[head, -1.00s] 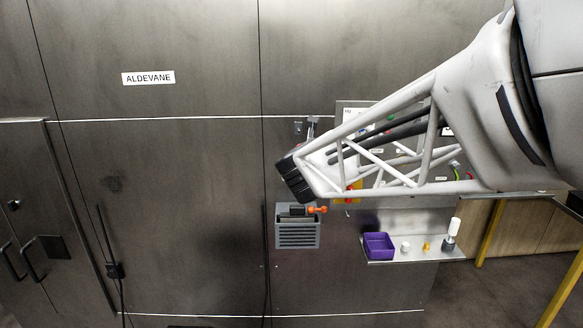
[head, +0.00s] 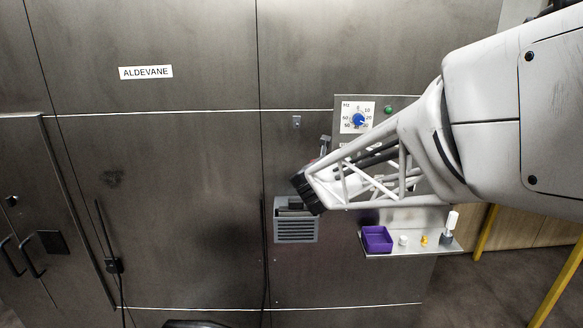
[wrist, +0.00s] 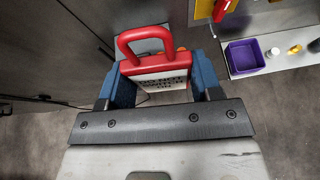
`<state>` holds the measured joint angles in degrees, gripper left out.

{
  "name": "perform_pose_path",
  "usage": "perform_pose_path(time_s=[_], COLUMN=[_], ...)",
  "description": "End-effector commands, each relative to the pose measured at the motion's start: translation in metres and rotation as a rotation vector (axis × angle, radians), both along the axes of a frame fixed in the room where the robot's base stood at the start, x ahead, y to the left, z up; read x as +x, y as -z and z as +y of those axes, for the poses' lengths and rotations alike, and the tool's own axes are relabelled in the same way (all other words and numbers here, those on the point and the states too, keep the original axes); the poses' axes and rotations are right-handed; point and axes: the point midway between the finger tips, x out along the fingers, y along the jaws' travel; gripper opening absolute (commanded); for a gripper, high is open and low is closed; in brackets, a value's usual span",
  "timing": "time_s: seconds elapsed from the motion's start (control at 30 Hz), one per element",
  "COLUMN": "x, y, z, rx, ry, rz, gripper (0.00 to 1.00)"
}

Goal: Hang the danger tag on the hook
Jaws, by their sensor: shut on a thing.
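The danger tag (wrist: 155,78) shows in the wrist view, a white plate reading "DO NOT SWITCH ON" with a red top edge and a red loop. My gripper (wrist: 166,76) is shut on it, with a blue finger on each side. The loop points away from the gripper, and its opening is clear. In the head view my gripper's fingers and the tag cannot be made out past my arm. A small grey fitting (head: 296,122) is on the wall panel above my arm. I cannot tell whether it is the hook.
A grey vented box (head: 296,230) is on the wall just below my arm's black end. A control panel (head: 400,103) with a blue dial (head: 358,120) is partly behind my arm. To the right, a shelf (head: 400,250) carries a purple bin (head: 377,239) and small items.

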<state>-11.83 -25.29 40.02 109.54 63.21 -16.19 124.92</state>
Motion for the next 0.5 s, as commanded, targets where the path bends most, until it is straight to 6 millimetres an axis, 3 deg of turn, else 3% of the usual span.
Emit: perform_pose_path(time_s=[0.5], x=[0.026], y=[0.143], z=[-0.081], rx=[0.013], ry=[0.126], rz=[0.099], gripper=[0.36])
